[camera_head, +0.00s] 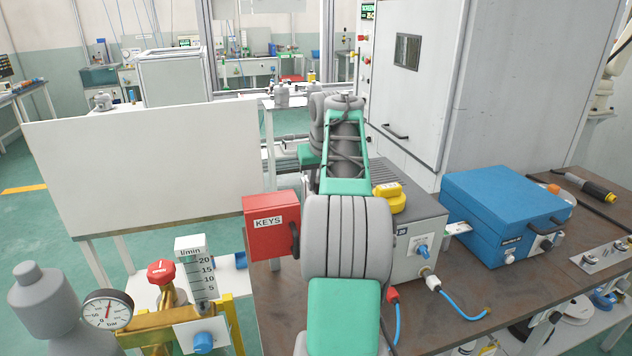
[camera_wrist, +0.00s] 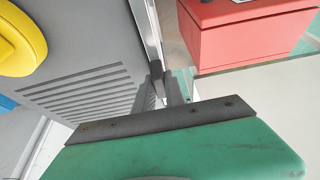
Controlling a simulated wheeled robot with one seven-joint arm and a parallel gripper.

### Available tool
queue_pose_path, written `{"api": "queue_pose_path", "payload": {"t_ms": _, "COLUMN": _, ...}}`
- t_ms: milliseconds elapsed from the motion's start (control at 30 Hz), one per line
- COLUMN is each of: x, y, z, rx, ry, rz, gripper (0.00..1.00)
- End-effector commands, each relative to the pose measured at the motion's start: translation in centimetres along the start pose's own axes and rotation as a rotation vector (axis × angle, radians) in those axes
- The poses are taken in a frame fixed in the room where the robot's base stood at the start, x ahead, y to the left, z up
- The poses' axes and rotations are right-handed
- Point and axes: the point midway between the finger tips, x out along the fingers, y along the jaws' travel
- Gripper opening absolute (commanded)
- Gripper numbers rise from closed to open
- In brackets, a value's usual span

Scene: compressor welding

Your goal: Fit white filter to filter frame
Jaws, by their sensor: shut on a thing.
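In the wrist view, my gripper (camera_wrist: 160,82) is beside the slotted wall of a grey machine box, with a red box to its right. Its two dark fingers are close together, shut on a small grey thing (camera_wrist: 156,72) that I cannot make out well. In the head view, my arm hides the gripper and whatever it holds. I cannot pick out a white filter or a filter frame for certain in either view.
The grey machine box (camera_head: 425,236) bears a yellow object (camera_head: 388,198). The red KEYS box (camera_head: 271,222) stands left of my arm, a blue case (camera_head: 505,212) to the right on the brown bench (camera_head: 500,320). A white panel (camera_head: 150,165) stands at left, gauges (camera_head: 107,310) below it.

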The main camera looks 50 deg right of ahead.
Motion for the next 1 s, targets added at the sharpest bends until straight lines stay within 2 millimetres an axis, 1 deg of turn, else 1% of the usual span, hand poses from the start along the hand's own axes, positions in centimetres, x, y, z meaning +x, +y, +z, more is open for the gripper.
{"api": "queue_pose_path", "payload": {"t_ms": 567, "x": 0.85, "y": -0.01, "z": 0.34, "rx": 0.001, "ry": 0.0, "rz": 0.0, "gripper": 0.0}}
{"api": "queue_pose_path", "payload": {"t_ms": 600, "x": 0.78, "y": -0.01, "z": 0.31, "rx": 0.001, "ry": 0.0, "rz": 0.0, "gripper": 0.17}}
{"api": "queue_pose_path", "payload": {"t_ms": 867, "x": 0.76, "y": 0.0, "z": 0.3, "rx": 0.001, "ry": 0.0, "rz": 0.0, "gripper": 0.38}}
{"api": "queue_pose_path", "payload": {"t_ms": 900, "x": 0.76, "y": 0.0, "z": 0.31, "rx": 0.001, "ry": 0.0, "rz": 0.0, "gripper": 0.4}}
{"api": "queue_pose_path", "payload": {"t_ms": 1000, "x": 0.77, "y": 0.0, "z": 0.31, "rx": 0.001, "ry": 0.0, "rz": 0.0, "gripper": 0.4}}
